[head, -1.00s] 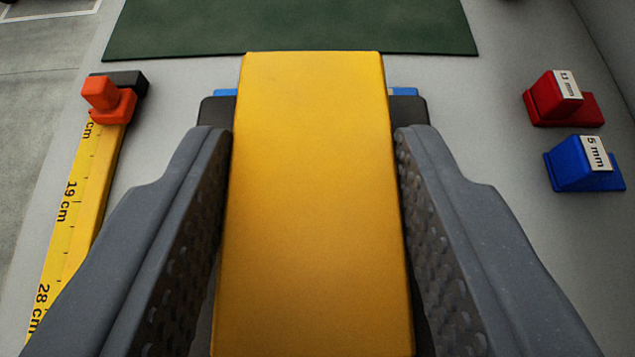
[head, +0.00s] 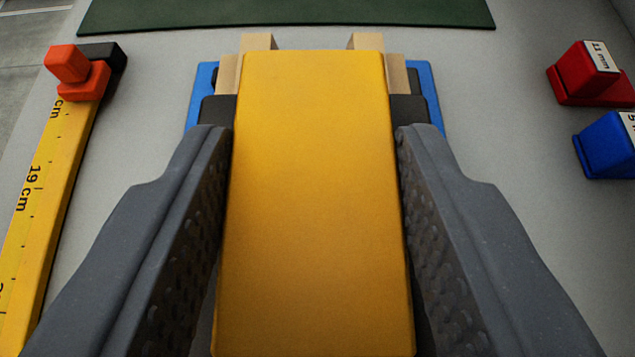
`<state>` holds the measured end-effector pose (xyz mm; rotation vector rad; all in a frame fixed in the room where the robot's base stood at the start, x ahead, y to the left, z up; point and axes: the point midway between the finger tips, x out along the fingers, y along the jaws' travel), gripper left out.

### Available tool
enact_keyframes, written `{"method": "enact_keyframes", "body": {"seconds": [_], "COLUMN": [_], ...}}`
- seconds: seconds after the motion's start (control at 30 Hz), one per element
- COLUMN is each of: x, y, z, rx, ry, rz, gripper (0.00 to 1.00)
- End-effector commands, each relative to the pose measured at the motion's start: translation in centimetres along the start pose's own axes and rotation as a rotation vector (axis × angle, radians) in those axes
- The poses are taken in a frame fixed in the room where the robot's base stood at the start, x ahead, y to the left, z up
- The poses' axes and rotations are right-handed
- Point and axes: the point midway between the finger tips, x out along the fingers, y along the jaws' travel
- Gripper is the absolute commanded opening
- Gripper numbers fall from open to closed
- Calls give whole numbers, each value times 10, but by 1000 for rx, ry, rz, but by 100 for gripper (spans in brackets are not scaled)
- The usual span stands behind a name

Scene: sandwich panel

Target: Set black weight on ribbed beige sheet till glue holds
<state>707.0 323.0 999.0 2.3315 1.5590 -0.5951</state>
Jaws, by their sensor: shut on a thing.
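My gripper (head: 315,140) is shut on a large yellow block (head: 315,200), one grey jaw along each side. Dark edges of the black weight (head: 408,107) show on both sides under the yellow block and keep their place relative to my jaws; the yellow block seems to be its grip. Beyond and below it, beige pieces (head: 366,42) stick out, likely part of the ribbed beige sheet; most of it is hidden. They lie over a blue base (head: 203,90), seen at both sides. Whether the weight touches the beige pieces is hidden.
A yellow rule (head: 45,190) with an orange slider (head: 82,75) lies at the left. A red 11 mm block (head: 588,75) and a blue 5 mm block (head: 606,145) stand at the right. A green mat (head: 290,10) lies at the back. Grey table between is clear.

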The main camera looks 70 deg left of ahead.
Motion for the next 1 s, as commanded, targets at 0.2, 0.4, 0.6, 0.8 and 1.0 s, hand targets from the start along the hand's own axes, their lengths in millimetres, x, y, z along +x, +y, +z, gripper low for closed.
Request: {"method": "enact_keyframes", "body": {"seconds": [0.2, 0.4, 0.6, 0.8, 1.0], "x": [0, 1, 1, 0, -7], "y": [0, 0, 0, 0, 0], "z": [0, 2, 2, 1, -6], "rx": [-1, -2, -1, 0, 1], "ry": [5, 2, 1, 0, 0], "rz": [2, 1, 1, 0, 1], "gripper": [0, 54, 62, 62, 62]}}
